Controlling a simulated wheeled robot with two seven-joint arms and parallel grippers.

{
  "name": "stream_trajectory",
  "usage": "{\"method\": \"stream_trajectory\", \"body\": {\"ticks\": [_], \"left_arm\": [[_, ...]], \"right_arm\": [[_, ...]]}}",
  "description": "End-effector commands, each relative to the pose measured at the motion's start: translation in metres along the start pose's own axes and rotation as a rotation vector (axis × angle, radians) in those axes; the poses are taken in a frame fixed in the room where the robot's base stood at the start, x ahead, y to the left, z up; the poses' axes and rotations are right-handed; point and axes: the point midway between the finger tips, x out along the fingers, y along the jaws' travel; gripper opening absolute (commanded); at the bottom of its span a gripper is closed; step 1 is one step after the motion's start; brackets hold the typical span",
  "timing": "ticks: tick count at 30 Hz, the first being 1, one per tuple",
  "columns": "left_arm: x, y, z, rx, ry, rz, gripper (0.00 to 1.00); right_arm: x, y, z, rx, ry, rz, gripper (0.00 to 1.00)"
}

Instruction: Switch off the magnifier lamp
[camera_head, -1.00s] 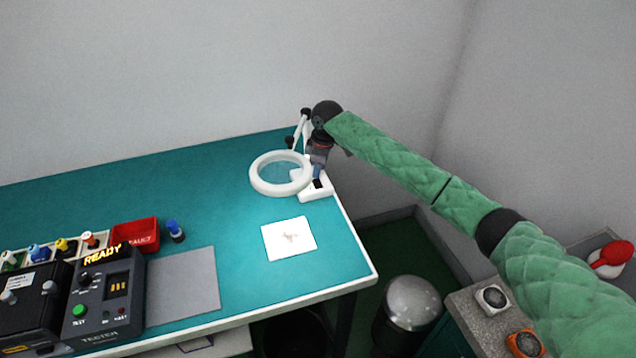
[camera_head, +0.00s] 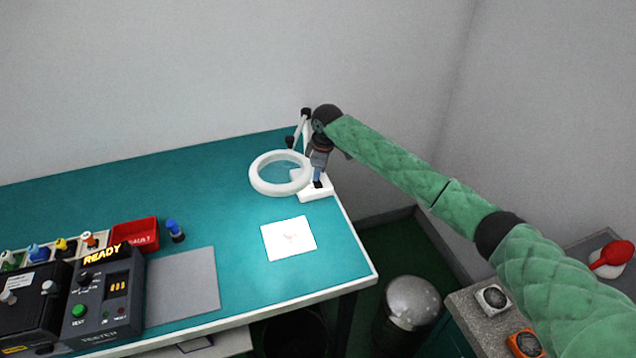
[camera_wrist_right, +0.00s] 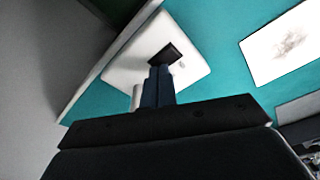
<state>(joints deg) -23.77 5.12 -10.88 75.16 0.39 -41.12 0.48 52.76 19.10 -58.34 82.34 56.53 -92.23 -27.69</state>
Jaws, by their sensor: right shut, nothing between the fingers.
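The magnifier lamp stands at the back right corner of the teal bench, with a white ring head (camera_head: 265,187), a jointed arm (camera_head: 299,128) and a white base (camera_head: 322,192). A dark rocker switch (camera_wrist_right: 171,54) is on the base in the right wrist view. My right gripper (camera_head: 317,181) points down over the base, shut and empty. In the right wrist view its fingertips (camera_wrist_right: 159,72) are at the near edge of the switch; I cannot tell whether they touch it. My left gripper is not in view.
A white card (camera_head: 289,239) lies in front of the lamp. A blue-capped bottle (camera_head: 175,231), a red bin (camera_head: 134,234), a grey mat (camera_head: 182,287) and a tester (camera_head: 104,296) are at the left. The wall is close behind the bench.

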Motion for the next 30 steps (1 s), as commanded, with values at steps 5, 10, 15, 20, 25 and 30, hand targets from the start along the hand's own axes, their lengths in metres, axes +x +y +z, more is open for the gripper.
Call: {"method": "stream_trajectory", "body": {"ticks": [5, 10, 15, 20, 25, 30], "left_arm": [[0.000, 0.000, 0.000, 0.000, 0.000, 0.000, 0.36], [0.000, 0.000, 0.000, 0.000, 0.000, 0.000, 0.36], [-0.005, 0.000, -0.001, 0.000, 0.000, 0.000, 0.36], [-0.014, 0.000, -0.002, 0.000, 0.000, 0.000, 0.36], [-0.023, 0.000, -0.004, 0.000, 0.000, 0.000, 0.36], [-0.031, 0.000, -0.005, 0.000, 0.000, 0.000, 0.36]], "right_arm": [[0.002, 0.000, 0.000, 0.000, 0.000, 0.000, 0.00], [0.004, 0.000, 0.001, 0.000, 0.000, 0.000, 0.00], [-0.002, 0.000, 0.000, 0.000, 0.000, 0.000, 0.00], [-0.013, 0.000, -0.002, 0.000, 0.000, 0.000, 0.00], [-0.024, 0.000, -0.004, 0.000, 0.000, 0.000, 0.00], [-0.034, 0.000, -0.005, 0.000, 0.001, 0.000, 0.00]]}}
